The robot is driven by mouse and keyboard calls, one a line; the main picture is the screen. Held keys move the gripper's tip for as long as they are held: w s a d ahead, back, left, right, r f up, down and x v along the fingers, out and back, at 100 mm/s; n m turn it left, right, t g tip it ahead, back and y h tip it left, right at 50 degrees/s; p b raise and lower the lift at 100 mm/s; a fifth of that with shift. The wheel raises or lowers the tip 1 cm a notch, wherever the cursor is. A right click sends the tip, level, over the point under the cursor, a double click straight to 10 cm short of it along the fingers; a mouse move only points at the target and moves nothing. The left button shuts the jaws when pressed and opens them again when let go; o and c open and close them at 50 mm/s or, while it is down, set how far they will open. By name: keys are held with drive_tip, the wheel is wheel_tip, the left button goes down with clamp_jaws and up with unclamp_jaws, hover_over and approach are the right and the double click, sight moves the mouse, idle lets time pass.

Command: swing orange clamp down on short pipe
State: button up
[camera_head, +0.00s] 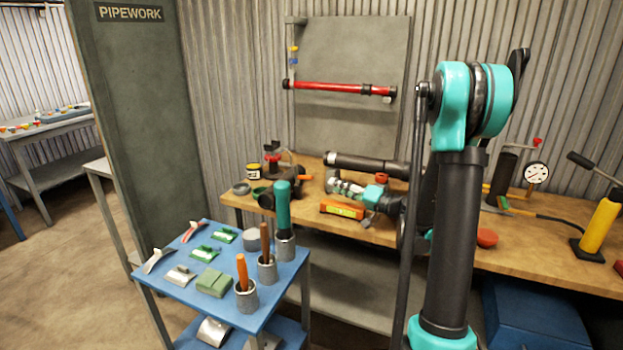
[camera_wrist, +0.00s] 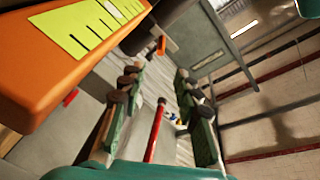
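A dark short pipe (camera_head: 370,164) lies on the wooden bench in the head view. A small orange-red piece (camera_head: 381,178), possibly the orange clamp, shows just below its right part. In the wrist view a small orange tab (camera_wrist: 161,45) sits by a dark cylinder (camera_wrist: 148,32), beyond the fingertips; I cannot tell whether it is the clamp or if it is swung up or down. My gripper (camera_wrist: 158,78) is open with nothing between its fingers. In the head view my gripper (camera_head: 335,185) is low over the bench, in front of the dark pipe.
An orange block with a yellow scale (camera_head: 343,209) lies close to my gripper and fills the wrist view's upper left (camera_wrist: 55,70). A red pipe (camera_head: 340,88) is on the wall panel. A blue cart (camera_head: 222,314) with tools stands left. A gauge (camera_head: 536,173) is right.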

sight(311, 178)
drive_tip(key=x, duration=1.2)
drive_tip(key=shift+c, duration=0.3)
clamp_jaws()
